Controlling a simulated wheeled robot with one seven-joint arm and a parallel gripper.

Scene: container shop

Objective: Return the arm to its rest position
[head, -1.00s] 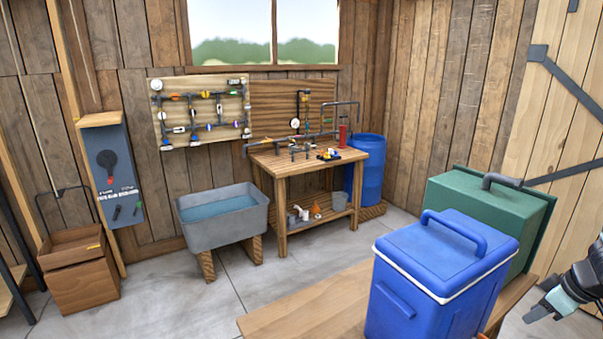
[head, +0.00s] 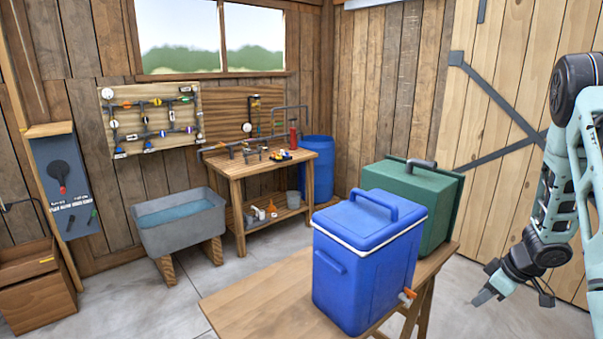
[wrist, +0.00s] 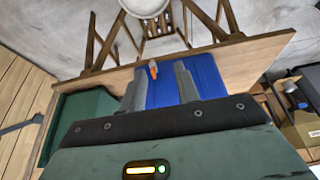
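My arm is at the right edge of the head view, with my gripper (head: 486,297) low and to the right of the wooden table, pointing down and left. In the wrist view my gripper (wrist: 158,90) shows two grey fingers spread apart, with nothing between them close up; the blue cooler is seen beyond. The blue cooler (head: 362,275) stands upright on the table, with a white rim, a lid handle and an orange spigot (head: 407,294) low on its right side. The spigot also shows in the wrist view (wrist: 153,69). My gripper is apart from the cooler.
The wooden table (head: 255,300) also bears a green box (head: 437,215) behind the cooler. A workbench (head: 268,168), a grey water trough (head: 180,235) and a blue barrel (head: 319,165) stand along the back wall. The floor right of the table is open.

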